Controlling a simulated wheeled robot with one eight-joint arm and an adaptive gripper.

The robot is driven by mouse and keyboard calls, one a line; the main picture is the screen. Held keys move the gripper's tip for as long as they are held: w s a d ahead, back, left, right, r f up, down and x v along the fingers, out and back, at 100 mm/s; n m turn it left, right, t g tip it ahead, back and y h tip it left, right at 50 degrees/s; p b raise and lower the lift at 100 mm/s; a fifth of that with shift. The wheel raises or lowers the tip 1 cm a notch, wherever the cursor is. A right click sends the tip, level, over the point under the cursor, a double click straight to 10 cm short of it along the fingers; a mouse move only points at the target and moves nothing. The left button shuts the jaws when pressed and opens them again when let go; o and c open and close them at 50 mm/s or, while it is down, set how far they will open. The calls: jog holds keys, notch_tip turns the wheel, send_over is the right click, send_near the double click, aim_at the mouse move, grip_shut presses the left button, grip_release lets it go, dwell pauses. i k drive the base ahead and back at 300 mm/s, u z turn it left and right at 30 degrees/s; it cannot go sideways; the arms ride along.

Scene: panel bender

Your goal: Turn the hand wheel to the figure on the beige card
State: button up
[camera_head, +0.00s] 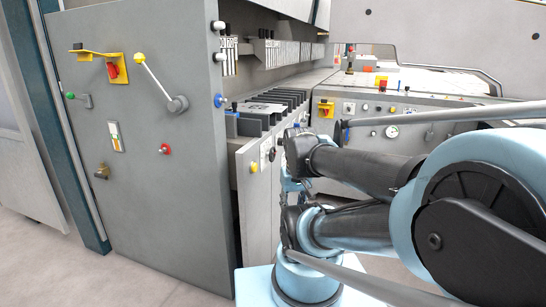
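I cannot make out a hand wheel with certainty. A dark round part (341,132) shows at the left of the rear control panel, partly hidden behind my arm. A small white round dial (392,131) sits to its right on that panel. No beige card can be told apart, and no figures are readable at this size. My arm fills the right and lower middle of the view, but its gripper is not visible.
The grey side panel (150,210) at left carries a yellow-knobbed lever (156,80), a green-knobbed lever (79,97), a yellow bracket with a red switch (113,70) and a red knob (165,149). The floor (150,285) at lower left is clear.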

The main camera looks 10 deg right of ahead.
aim_at(270, 154)
jog(key=u, duration=2.6)
jog(key=i, duration=0.55)
jog(key=u, duration=0.9)
